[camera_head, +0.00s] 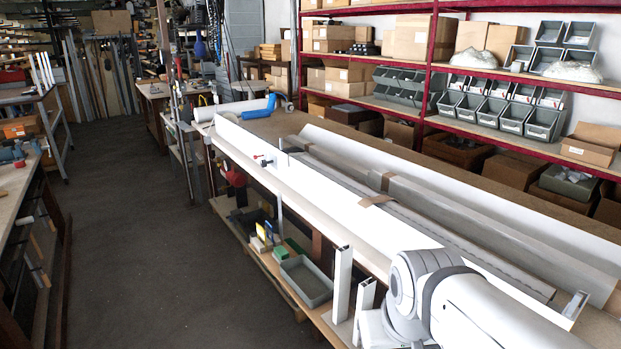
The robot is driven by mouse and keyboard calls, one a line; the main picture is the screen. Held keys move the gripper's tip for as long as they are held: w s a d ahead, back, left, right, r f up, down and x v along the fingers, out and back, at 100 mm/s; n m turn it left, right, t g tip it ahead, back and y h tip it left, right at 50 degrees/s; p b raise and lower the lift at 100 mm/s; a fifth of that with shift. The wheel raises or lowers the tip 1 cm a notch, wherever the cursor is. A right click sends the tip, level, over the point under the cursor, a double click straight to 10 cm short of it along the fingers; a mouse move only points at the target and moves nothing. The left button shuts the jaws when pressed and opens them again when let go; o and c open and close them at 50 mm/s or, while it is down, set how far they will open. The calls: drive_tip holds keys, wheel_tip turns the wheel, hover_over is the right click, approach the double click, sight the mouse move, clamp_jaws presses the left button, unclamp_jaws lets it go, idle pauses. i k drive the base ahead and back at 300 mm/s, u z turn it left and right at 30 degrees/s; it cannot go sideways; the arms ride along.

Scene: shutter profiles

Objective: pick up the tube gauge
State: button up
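I cannot tell for sure which thing is the tube gauge. A white tube (229,109) lies across the far end of the long workbench, with a blue curved piece (259,109) at its right end. My arm (425,290), white and grey, reaches in at the lower right, close to the near end of the bench. My gripper cannot be made out, and nothing visible is held. The tube and blue piece are far from my arm.
Long pale profiles (440,205) lie along the workbench behind its white rail (330,205). A lower shelf holds a grey tray (306,281) and small blocks. Red shelving (490,73) with bins and boxes stands behind. A clear floor aisle (150,230) runs to the left.

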sight(269, 228)
drive_tip(key=u, duration=0.5)
drive_tip(key=i, duration=2.55)
drive_tip(key=z, duration=0.55)
drive_tip(key=k, duration=0.7)
drive_tip(key=z, duration=0.15)
drive_tip(key=i, duration=0.7)
drive_tip(key=u, duration=0.05)
